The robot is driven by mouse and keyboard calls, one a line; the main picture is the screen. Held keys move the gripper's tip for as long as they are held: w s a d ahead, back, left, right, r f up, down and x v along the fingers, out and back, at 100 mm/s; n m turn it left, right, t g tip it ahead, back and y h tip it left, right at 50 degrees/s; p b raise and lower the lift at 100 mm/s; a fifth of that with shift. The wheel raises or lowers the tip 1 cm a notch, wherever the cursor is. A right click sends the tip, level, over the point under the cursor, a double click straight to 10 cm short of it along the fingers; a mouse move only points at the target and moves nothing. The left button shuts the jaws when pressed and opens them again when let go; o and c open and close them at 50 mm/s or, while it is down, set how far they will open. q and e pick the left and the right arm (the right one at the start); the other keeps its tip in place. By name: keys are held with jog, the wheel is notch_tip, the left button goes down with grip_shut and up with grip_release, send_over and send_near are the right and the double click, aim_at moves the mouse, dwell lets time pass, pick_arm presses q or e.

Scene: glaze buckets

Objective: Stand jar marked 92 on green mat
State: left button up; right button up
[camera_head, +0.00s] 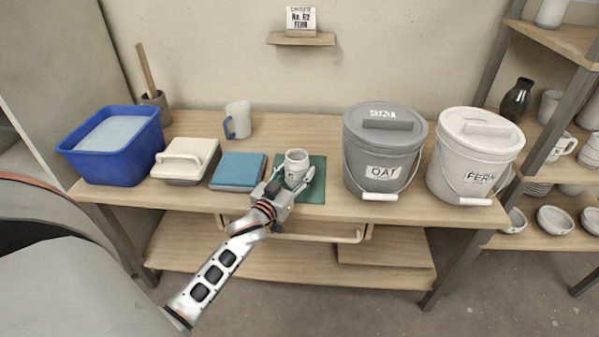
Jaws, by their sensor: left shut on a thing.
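A small pale jar (297,161) stands upright over the green mat (316,187) on the bench. Dark marks show low on its front, too small to read. My left gripper (291,188) reaches in from the front and is shut on the jar, with its fingers around the lower part. The gripper hides the jar's base, so I cannot tell whether it touches the mat. My right gripper is not in view.
A blue tub (113,148) is farther left. A mug (238,119) stands behind. A grey OAT bucket (382,150) and a white FERN bucket (473,155) stand right.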

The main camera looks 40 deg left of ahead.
pick_arm(q)
jog(key=shift+r, duration=0.2)
jog(key=shift+f, duration=0.2)
jog(key=o, duration=1.4)
jog(key=shift+c, duration=0.2)
jog(key=shift+r, duration=0.15)
jog(key=s, duration=0.3)
jog(key=s+d+p, duration=0.1)
jog(key=s, duration=0.7)
jog(key=shift+s+d+p, duration=0.25)
jog(key=shift+d+p, duration=0.05)
jog(key=shift+d, duration=0.1)
jog(key=s+d+f+m+g+h, duration=0.2)
jog(key=s+d+f+m+g, duration=0.1)
jog(key=s+d+f, duration=0.4)
jog(key=s+d+f+m+g+h, duration=0.3)
jog(key=s+d+f, duration=0.4)
jog(key=s+d, duration=0.6)
jog(key=shift+s+d+f+m+g, duration=0.2)
jog(key=shift+s+f+m+g, duration=0.25)
jog(key=shift+s, duration=0.8)
